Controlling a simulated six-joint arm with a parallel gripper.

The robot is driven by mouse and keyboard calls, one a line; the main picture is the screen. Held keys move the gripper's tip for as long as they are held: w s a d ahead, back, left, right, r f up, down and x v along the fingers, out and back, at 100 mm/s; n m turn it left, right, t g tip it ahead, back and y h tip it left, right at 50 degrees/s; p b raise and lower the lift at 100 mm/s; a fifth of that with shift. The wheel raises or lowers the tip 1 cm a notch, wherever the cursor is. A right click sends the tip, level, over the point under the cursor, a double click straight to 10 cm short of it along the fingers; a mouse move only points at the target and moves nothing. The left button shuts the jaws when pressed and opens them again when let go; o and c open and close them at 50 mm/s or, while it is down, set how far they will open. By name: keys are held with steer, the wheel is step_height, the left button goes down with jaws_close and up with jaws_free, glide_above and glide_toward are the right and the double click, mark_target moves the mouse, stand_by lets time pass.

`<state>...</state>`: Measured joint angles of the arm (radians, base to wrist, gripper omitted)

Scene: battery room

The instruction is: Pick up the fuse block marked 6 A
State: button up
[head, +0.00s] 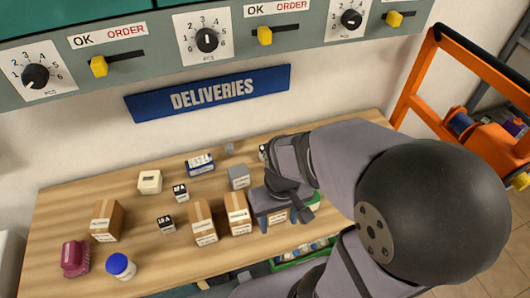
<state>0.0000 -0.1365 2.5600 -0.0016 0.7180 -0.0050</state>
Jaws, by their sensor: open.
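Small black-and-white blocks stand on the wooden table. One block (181,192) has a marking that looks like two digits and an A. A second block (166,223), nearer the front, seems to read 10 A. A further small dark-and-light object (263,152) is partly hidden behind my arm, and its marking cannot be read. I cannot make out a 6 A marking on any block. My gripper (288,190) is open over the right part of the table, to the right of the readable blocks. My wrist and forearm hide the table's right end.
Cardboard boxes (204,224), a grey cube (239,177), a blue-and-white box (200,164), a cream box (150,182), a maroon item (75,257) and a blue-lidded jar (121,266) share the table. A DELIVERIES sign (208,93) hangs behind. An orange frame (415,85) stands right.

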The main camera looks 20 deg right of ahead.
step_height(320, 180, up, 5)
steer(key=w+d+f+n+t+h+b, duration=0.2)
steer(key=w+d+n+t+h+b, duration=0.15)
steer(key=w+d+b, duration=0.5)
steer(key=w+d+r+n+t+b, duration=0.25)
steer(key=w+n+t+b, duration=0.25)
steer(key=w+n, duration=0.5)
steer(key=w+d+r+n+t+b, duration=0.1)
steer(key=w+r+n+t+b, duration=0.45)
steer(key=w, duration=0.55)
steer(key=n+y+b, duration=0.5)
steer(key=n+b, duration=0.4)
steer(key=n, duration=0.9)
glide_above(264, 146)
steer(key=s, duration=0.1)
step_height(264, 146, down, 7)
steer(key=shift+g+h, duration=0.25)
steer(key=shift+g, duration=0.05)
steer(key=f, duration=1)
steer(key=shift+s+d+f, duration=0.15)
steer(key=shift+s+f, duration=0.05)
steer(key=shift+f, duration=0.1)
steer(key=shift+f+b, duration=0.85)
steer(key=shift+f, duration=2.05)
